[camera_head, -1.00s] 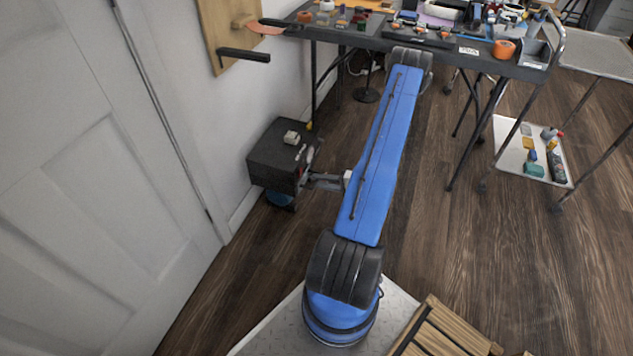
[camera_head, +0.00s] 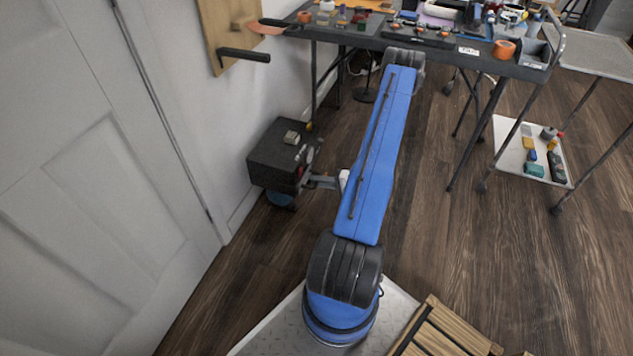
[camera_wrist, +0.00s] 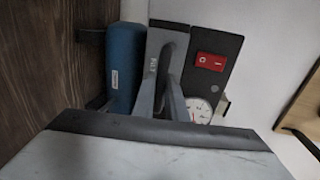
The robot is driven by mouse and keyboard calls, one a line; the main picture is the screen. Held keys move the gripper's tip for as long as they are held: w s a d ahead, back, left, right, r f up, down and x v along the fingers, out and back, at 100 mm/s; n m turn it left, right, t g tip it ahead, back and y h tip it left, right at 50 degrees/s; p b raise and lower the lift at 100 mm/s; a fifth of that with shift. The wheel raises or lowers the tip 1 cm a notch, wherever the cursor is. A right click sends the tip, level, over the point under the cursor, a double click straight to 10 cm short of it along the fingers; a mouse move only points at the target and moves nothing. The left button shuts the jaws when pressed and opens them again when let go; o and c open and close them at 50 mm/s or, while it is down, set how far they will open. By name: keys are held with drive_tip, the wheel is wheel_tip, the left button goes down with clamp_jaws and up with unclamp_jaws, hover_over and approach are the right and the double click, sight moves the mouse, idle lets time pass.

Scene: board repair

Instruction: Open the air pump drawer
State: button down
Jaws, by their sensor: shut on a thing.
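The air pump (camera_head: 272,152) is a dark box standing on the floor against the wall, left of my arm. In the wrist view its dark front panel (camera_wrist: 222,52) carries a red switch (camera_wrist: 211,62) and a round white gauge (camera_wrist: 199,108). Left of the panel is a grey drawer front with a dark handle (camera_wrist: 166,60), and a blue cylinder (camera_wrist: 125,68) lies beyond it. My gripper (camera_wrist: 170,92) is at this handle, its fingers shut on it. In the head view my gripper (camera_head: 306,180) is at the box's right side. How far the drawer stands out cannot be told.
A workbench (camera_head: 440,62) crowded with tools stands at the back. A white door (camera_head: 85,170) and wall close off the left. A low tray (camera_head: 510,150) with parts is at the right. The wooden floor (camera_head: 440,230) right of my arm is clear.

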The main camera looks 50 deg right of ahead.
drive_tip(key=f+v, duration=0.2)
drive_tip(key=v, duration=0.9)
drive_tip(key=shift+s+d+f, duration=0.2)
drive_tip(key=shift+s+d, duration=0.05)
drive_tip(key=shift+s, duration=0.2)
drive_tip(key=c, duration=1.8)
unclamp_jaws()
drive_tip(key=shift+o, duration=0.2)
drive_tip(key=v, duration=1.7)
drive_tip(key=shift+s, duration=0.2)
drive_tip(key=shift+r, duration=0.1)
drive_tip(key=shift+w, duration=0.1)
